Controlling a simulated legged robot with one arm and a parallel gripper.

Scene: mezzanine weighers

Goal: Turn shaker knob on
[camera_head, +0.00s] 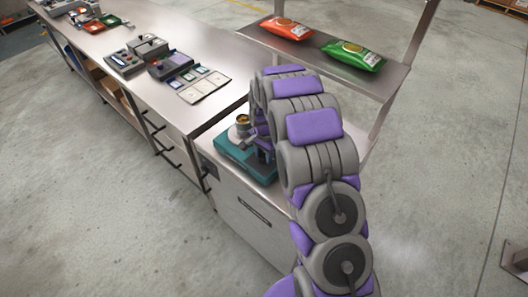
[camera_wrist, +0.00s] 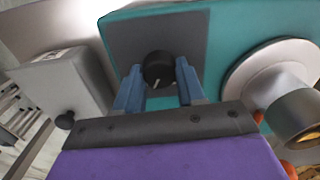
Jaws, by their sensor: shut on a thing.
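The shaker (camera_head: 237,150) is a teal box on the near end of the steel counter, partly hidden by my arm in the head view. In the wrist view its teal body (camera_wrist: 235,35) has a dark grey panel carrying a round black knob (camera_wrist: 157,69) with a white pointer line. My gripper (camera_wrist: 158,77) has its blue fingers on either side of the knob, shut on it. The pointer line slants toward the lower left. A round light plate with a metal cup (camera_wrist: 300,112) sits on the shaker to the right of the knob.
A grey box (camera_wrist: 62,82) with a black knob stands left of the shaker in the wrist view. Farther along the counter are white sample cards (camera_head: 203,84) and several small devices. A raised shelf holds a red bag (camera_head: 286,28) and a green bag (camera_head: 353,55).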

